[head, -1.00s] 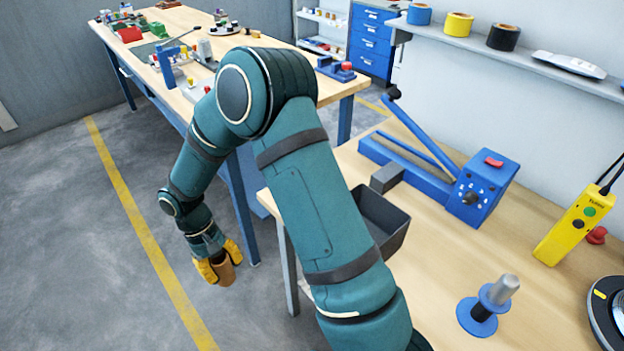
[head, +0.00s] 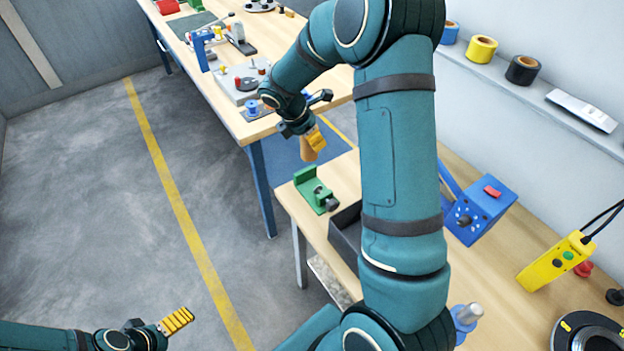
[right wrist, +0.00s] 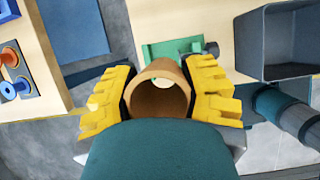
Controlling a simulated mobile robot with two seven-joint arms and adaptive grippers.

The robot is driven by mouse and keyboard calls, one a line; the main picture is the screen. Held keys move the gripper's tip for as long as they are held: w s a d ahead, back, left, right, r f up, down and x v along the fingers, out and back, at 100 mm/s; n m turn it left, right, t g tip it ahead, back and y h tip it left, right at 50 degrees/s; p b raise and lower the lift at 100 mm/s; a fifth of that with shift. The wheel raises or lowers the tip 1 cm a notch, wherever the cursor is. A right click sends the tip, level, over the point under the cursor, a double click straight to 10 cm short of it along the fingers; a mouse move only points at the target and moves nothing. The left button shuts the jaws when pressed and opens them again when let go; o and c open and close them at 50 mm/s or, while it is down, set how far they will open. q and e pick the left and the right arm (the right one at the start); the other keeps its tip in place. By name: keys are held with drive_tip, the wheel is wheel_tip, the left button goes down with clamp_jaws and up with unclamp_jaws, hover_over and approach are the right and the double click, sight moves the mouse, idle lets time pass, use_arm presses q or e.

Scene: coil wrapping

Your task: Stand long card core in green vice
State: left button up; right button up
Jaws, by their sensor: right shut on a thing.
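The card core (head: 307,153) is a brown hollow tube. My right gripper (head: 314,140) is shut on it, and it hangs below the fingers. In the right wrist view the open end of the core (right wrist: 158,72) faces the camera between the yellow fingers (right wrist: 158,95). The green vice (head: 313,188) stands at the near table's far left corner, just below the core in the head view. It also shows beyond the core in the right wrist view (right wrist: 165,50). My left gripper (head: 176,321) is at the bottom left over the floor, its jaw gap unclear.
A dark open bin (head: 345,236) sits beside the vice, partly hidden by my right arm. A blue machine (head: 480,208) and a yellow control box (head: 553,263) stand farther right. Another workbench (head: 240,125) with tools is behind. Floor is clear at left.

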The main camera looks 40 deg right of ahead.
drive_tip(key=shift+n, duration=0.3)
drive_tip(key=f+b, duration=0.1)
drive_tip(key=f, duration=0.8)
drive_tip(key=f+b, duration=0.1)
drive_tip(key=f, duration=0.4)
drive_tip(key=shift+d+b, duration=0.35)
drive_tip(key=shift+d, duration=0.05)
drive_tip(key=shift+f, duration=0.3)
